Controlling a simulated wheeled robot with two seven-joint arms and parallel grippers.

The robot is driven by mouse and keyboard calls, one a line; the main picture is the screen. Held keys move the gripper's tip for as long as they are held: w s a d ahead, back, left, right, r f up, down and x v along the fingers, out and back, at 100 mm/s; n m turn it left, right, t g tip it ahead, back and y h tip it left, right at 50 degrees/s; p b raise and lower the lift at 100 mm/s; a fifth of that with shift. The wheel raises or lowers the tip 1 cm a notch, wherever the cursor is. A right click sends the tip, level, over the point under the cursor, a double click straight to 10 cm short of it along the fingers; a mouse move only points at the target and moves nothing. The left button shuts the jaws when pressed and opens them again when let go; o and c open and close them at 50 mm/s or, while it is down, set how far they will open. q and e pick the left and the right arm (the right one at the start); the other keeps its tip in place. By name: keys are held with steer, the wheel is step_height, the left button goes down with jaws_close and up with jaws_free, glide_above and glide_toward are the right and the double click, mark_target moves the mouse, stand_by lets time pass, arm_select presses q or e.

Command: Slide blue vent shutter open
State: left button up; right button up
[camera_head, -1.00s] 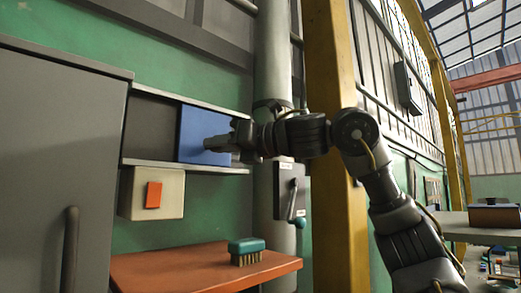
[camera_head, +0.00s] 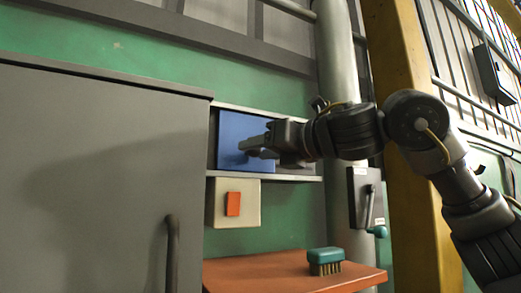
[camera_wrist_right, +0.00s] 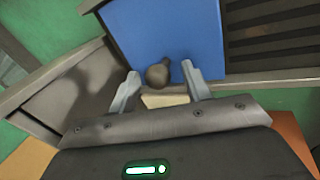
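The blue vent shutter (camera_head: 235,128) sits in its wall track, near the left end, with a narrow dark strip to its left. It also fills the upper middle of the right wrist view (camera_wrist_right: 165,25), where dark vent slats (camera_wrist_right: 270,35) show uncovered to its right. A dark round knob (camera_wrist_right: 158,75) stands on the shutter's face. My right gripper (camera_head: 256,146) is at the shutter's lower right. In the right wrist view its fingers (camera_wrist_right: 160,82) are apart, one on each side of the knob with gaps. My left gripper is not in view.
A grey cabinet (camera_head: 90,170) with a vertical handle stands close on the left. Below the track are a beige box with an orange switch (camera_head: 233,204) and an orange shelf (camera_head: 290,275) holding a teal brush (camera_head: 325,257). A yellow post (camera_head: 405,130) stands right.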

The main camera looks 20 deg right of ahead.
steer(key=shift+s, duration=0.1)
steer(key=shift+s+d+f+b, duration=0.1)
steer(key=shift+s+d+b, duration=0.1)
steer(key=shift+s+b, duration=0.15)
steer(key=b+v, duration=0.4)
steer(key=v, duration=0.5)
steer(key=shift+s+d, duration=0.2)
steer(key=shift+s, duration=0.15)
